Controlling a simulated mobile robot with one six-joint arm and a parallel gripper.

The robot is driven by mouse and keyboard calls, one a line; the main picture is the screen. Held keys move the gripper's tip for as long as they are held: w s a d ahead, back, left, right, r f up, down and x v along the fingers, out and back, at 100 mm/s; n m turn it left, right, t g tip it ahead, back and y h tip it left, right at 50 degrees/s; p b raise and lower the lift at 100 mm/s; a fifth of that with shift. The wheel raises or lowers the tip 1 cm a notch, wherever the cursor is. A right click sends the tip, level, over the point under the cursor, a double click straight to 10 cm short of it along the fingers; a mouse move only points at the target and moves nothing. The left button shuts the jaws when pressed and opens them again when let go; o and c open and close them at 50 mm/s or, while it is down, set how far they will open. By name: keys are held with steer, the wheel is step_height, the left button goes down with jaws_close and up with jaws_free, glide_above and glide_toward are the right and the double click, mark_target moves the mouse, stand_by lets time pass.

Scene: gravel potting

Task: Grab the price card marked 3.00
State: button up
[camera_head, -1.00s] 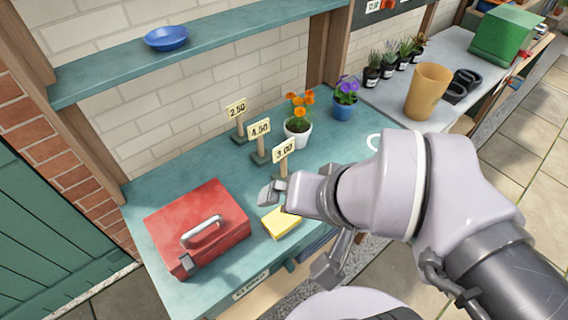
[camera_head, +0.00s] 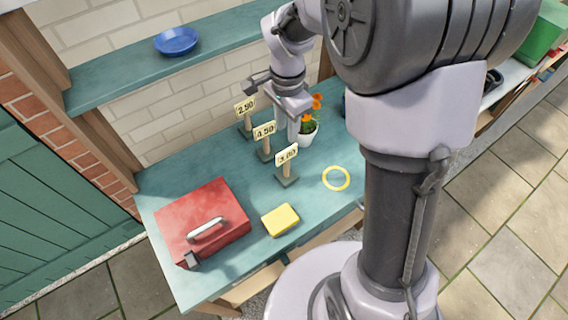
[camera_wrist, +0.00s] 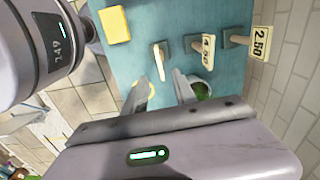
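The price card marked 3.00 (camera_head: 287,155) stands upright on its dark base on the teal bench, nearest the front of three cards. In the wrist view the 3.00 card (camera_wrist: 158,52) shows almost edge-on, its number unreadable. My gripper (camera_wrist: 160,75) is open and empty, its fingers apart. The 3.00 card appears just beyond the gap between the fingertips and apart from them.
A red toolbox (camera_head: 203,222) and a yellow block (camera_head: 280,220) lie on the bench's left and front. A yellow ring (camera_head: 336,167) lies right of the 3.00 card. The orange-flowered pot (camera_head: 309,132) is close to my gripper. A shelf with a blue bowl (camera_head: 177,41) is above.

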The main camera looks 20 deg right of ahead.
mark_target(287, 150)
step_height(287, 150, down, 11)
steer(key=b, duration=0.3)
steer(key=shift+r, duration=0.25)
jaws_close()
stand_by(1.0)
